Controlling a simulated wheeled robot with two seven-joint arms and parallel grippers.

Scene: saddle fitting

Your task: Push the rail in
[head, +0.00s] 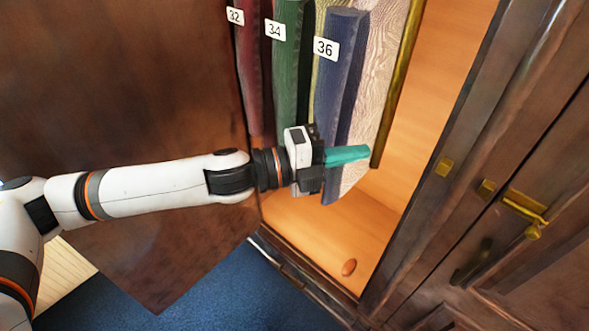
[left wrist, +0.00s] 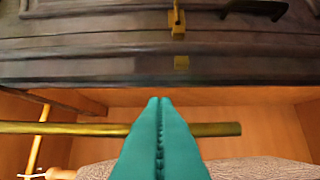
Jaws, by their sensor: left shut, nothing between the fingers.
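The brass rail (head: 396,90) runs along the open side of the cabinet in the head view, its near end low beside my left gripper. In the left wrist view the rail (left wrist: 60,128) lies across the picture behind the fingers, with its free end to their right. My left gripper (head: 364,152) has teal fingers, shut and empty, pointing right towards the rail's near end. The fingers (left wrist: 159,103) cover part of the rail in the left wrist view. I cannot tell whether they touch it. My right gripper is not in view.
Hanging pieces in red (head: 250,85), green (head: 287,85) and blue (head: 340,85) carry tags 32, 34 and 36, close behind my gripper. A dark door (head: 130,150) stands at left. Dark woodwork with a brass latch (head: 525,207) stands at right. The cabinet floor (head: 310,235) is mostly bare.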

